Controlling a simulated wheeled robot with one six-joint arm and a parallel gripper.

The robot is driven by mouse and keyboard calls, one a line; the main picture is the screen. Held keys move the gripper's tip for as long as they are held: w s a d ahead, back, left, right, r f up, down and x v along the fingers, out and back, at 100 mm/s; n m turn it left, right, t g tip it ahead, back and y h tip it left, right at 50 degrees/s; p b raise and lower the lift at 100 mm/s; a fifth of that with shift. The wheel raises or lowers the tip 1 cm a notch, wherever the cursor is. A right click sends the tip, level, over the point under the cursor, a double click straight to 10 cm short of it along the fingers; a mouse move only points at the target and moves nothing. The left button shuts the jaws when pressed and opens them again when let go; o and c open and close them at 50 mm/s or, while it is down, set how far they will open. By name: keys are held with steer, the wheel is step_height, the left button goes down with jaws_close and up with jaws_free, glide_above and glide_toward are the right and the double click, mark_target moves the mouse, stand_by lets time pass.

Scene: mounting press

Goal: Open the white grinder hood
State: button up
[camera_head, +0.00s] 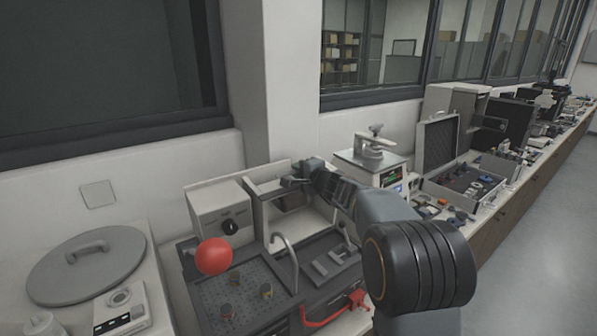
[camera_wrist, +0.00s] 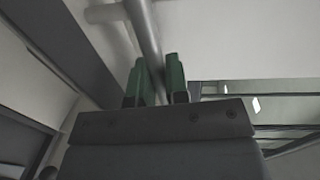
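The white grinder hood (camera_head: 265,187) stands on the grinder, behind its dark work deck, as a pale frame with an open front. My gripper (camera_head: 291,181) is at its top front edge, and the wrist hides part of the hood. In the wrist view, my two green fingers (camera_wrist: 158,82) stand close together on either side of a grey handle bar (camera_wrist: 149,45). The bar fills the narrow gap between them. Pale surfaces lie behind the bar. The contact itself is too small to make out in the head view.
A control box with a black knob (camera_head: 230,227) stands left of the hood. A red ball (camera_head: 214,256) and a curved grey tube (camera_head: 285,258) rise in front. A silver-topped device (camera_head: 370,155) and an open case (camera_head: 438,142) stand to the right. The floor at right is clear.

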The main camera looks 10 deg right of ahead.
jaws_close()
steer(key=shift+s+d+f+b, duration=0.15)
steer(key=shift+s+f+b, duration=0.15)
steer(key=shift+b, duration=0.9)
steer(key=shift+s+d+f+t+b, duration=0.1)
steer(key=shift+s+f+t+b, duration=0.15)
steer(key=shift+b, duration=0.65)
steer(key=s+b, duration=0.1)
steer(key=b, duration=0.2)
steer(key=s+d+t+b, duration=0.1)
steer(key=b, duration=0.2)
steer(key=s+r+b, duration=0.1)
steer(key=b, duration=0.2)
steer(key=shift+s+d+t, duration=0.25)
